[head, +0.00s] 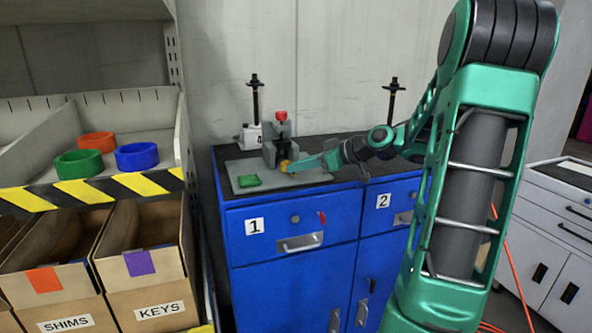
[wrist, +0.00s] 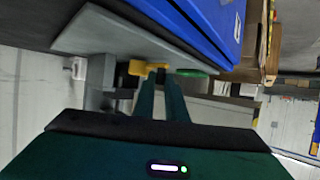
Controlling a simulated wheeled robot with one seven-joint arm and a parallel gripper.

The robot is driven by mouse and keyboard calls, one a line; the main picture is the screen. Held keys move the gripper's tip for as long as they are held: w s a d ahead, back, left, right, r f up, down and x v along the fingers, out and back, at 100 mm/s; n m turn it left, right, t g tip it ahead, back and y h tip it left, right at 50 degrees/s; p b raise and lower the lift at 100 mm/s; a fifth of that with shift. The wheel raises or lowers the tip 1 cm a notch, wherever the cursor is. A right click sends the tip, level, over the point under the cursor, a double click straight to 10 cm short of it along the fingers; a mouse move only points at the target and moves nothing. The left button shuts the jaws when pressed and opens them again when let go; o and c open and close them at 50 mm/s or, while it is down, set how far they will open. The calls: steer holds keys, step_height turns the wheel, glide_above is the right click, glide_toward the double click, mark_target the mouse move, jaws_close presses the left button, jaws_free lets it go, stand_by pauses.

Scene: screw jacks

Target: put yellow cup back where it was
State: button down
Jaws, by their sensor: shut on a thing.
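The yellow cup (head: 285,165) is a small yellow piece low at the front of the grey screw jack (head: 270,157) with a red top. It also shows in the wrist view (wrist: 137,68), at the tips of my fingers. My gripper (head: 291,167) reaches in from the right and is shut on the cup. In the wrist view my two fingers (wrist: 160,76) are close together. The cup is close to the jack and the grey plate (head: 236,168); I cannot tell whether it touches either. Its far side is hidden.
The plate is on a blue cabinet (head: 291,224) with a dark top. Two black rods (head: 255,100) (head: 391,98) stand behind. A shelf with green, orange and blue rings (head: 137,156) is at left.

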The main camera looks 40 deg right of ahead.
steer(key=shift+f, duration=0.25)
steer(key=shift+f, duration=0.1)
steer(key=c, duration=1.8)
jaws_free()
